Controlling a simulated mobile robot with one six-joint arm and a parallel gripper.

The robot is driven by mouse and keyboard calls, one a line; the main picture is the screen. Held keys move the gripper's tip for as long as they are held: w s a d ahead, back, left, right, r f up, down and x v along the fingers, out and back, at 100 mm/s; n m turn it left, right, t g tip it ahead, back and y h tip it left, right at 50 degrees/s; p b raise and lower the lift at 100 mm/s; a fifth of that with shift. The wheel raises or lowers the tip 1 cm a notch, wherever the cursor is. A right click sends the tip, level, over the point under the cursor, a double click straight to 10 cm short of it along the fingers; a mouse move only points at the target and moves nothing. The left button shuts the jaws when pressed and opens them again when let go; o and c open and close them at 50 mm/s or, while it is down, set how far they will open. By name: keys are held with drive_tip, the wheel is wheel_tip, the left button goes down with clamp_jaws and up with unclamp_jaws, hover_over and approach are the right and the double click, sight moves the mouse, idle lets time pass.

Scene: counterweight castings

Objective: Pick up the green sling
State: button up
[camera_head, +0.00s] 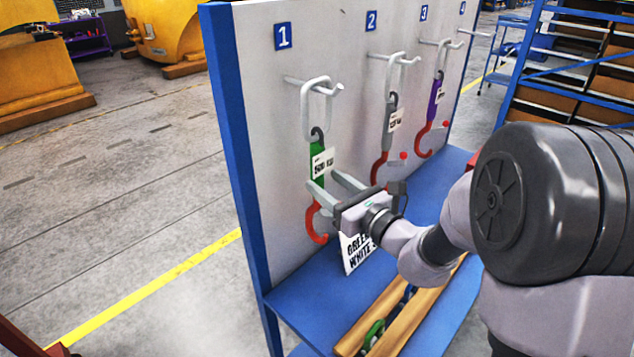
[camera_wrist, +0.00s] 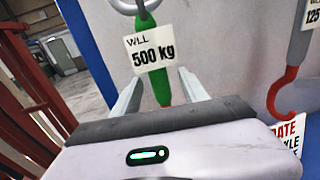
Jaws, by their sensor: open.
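The green sling (camera_head: 316,163) hangs from a pale ring on the hook under number 1 on the grey panel. It carries a white tag reading 500 kg and has a red hook (camera_head: 314,222) at its lower end. My gripper (camera_head: 324,192) is open in front of the sling's lower part. In the wrist view the green sling (camera_wrist: 156,87) shows between the two fingers (camera_wrist: 160,92), with its tag above them. The fingers partly hide where the sling meets its red hook. I cannot tell whether a finger touches it.
A grey sling (camera_head: 388,125) and a purple sling (camera_head: 436,95) hang to the right, both with red hooks. A white sign (camera_head: 354,253) stands below my gripper. The blue shelf (camera_head: 310,297) runs along the panel's foot. The floor to the left is clear.

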sight(322, 180)
drive_tip(key=x, duration=0.4)
drive_tip(key=shift+a+f, duration=0.1)
clamp_jaws()
idle(1.2)
